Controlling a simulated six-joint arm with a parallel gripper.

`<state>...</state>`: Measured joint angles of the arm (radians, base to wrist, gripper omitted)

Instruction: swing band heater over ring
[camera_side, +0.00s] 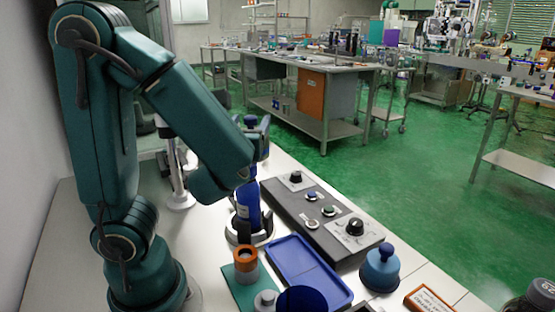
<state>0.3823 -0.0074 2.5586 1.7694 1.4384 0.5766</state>
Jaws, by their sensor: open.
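My gripper (249,236) points down at the left of the control box, its dark fingers apart. They stand at a pale round piece (262,239) on the bench; I cannot tell if they touch it. An orange-brown ring-shaped piece (246,252) sits on a green pad (237,286) just in front of my gripper. It may be the ring, but I cannot be sure. I cannot single out the band heater for certain. A pale post (180,199) on a round foot stands behind my arm, partly hidden by it.
A dark control box (318,220) with knobs and buttons lies right of my gripper. In front are a blue tray (337,297), a dark blue round piece (302,300) and a grey-white piece (265,301). A blue knobbed piece (380,270) stands right. A wall closes off the left.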

